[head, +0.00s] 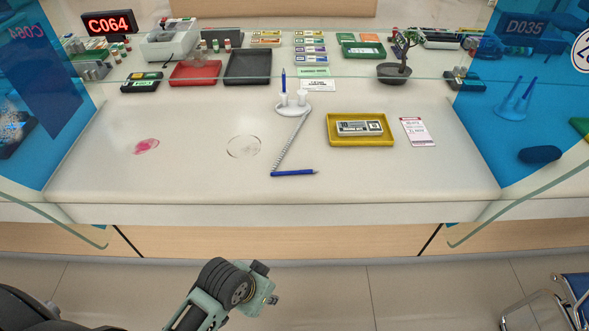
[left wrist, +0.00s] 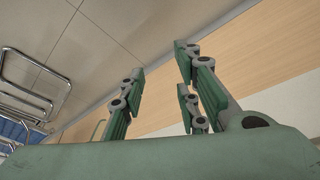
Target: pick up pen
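A blue pen (head: 294,172) lies flat on the white counter near its front edge, tip to the right. A coiled cord (head: 291,141) runs from it back to a white pen stand (head: 293,109). A second blue pen (head: 284,79) stands upright in that stand. My left arm (head: 228,286) is in front of the counter, below and left of the lying pen, apart from it. In the left wrist view my left gripper (left wrist: 160,72) has its fingers spread with nothing between them. No pen shows in that view. My right gripper is not in view.
A yellow tray (head: 333,141) holding a bundle of banknotes (head: 360,128) and a pink-and-white slip (head: 418,132) lie right of the pen. A chair (head: 565,300) stands at lower right. The counter's left part is mostly clear.

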